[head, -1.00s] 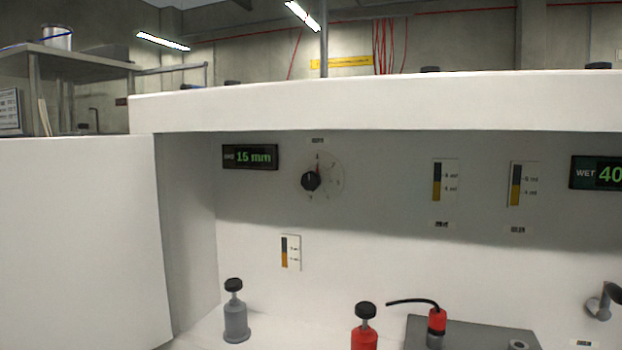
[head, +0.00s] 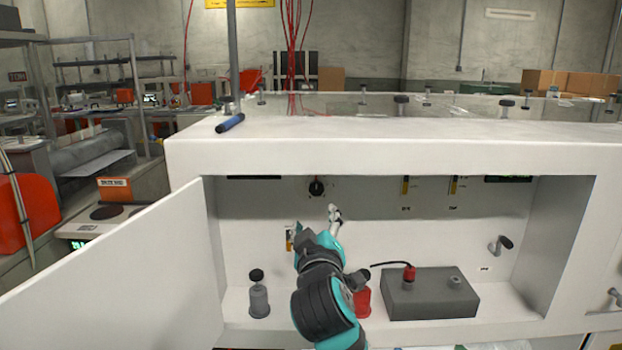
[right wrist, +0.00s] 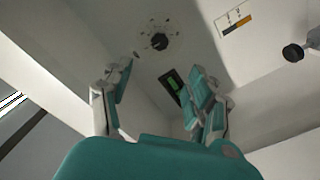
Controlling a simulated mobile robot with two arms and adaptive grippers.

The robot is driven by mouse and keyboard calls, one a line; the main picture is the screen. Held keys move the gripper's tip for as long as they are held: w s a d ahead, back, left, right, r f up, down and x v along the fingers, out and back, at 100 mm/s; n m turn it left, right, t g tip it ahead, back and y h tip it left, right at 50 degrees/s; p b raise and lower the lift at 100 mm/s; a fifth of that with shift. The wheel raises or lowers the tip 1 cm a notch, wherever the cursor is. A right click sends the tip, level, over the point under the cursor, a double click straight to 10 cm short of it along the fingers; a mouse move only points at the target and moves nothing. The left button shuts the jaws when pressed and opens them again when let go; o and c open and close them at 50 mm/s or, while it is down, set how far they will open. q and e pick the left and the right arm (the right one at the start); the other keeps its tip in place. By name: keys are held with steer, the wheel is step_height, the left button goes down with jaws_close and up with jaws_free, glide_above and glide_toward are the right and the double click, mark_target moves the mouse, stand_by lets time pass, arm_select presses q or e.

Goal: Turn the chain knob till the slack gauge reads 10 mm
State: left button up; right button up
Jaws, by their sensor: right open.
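The black chain knob (head: 316,187) is on the back wall of the open cabinet, just under the top overhang. It also shows in the right wrist view (right wrist: 160,41), with a ring of marks around it. My right gripper (head: 315,222) is inside the cabinet, below the knob and apart from it. In the right wrist view the gripper (right wrist: 162,72) is open and empty, its fingers spread wide. The gauge display (head: 253,178) is mostly hidden under the overhang; its green digits (right wrist: 173,86) are too small to read now. My left gripper is not in view.
A grey plunger bottle (head: 259,300), a red one (head: 362,302) and a grey block (head: 431,296) with a red plug stand on the cabinet floor. The cabinet door (head: 120,270) is open at left. A lever (head: 500,245) sits at the right wall.

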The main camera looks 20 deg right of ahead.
mark_target(318, 192)
steer(key=x, duration=1.6)
steer(key=shift+w+d+f+b, duration=0.2)
steer(key=shift+d+f+b, duration=0.05)
steer(key=shift+b, duration=0.15)
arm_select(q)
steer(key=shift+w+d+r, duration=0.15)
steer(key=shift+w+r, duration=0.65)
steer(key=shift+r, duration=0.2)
arm_select(e)
steer(key=shift+w+d, duration=0.15)
steer(key=shift+w, duration=0.35)
steer(key=c, duration=1.2)
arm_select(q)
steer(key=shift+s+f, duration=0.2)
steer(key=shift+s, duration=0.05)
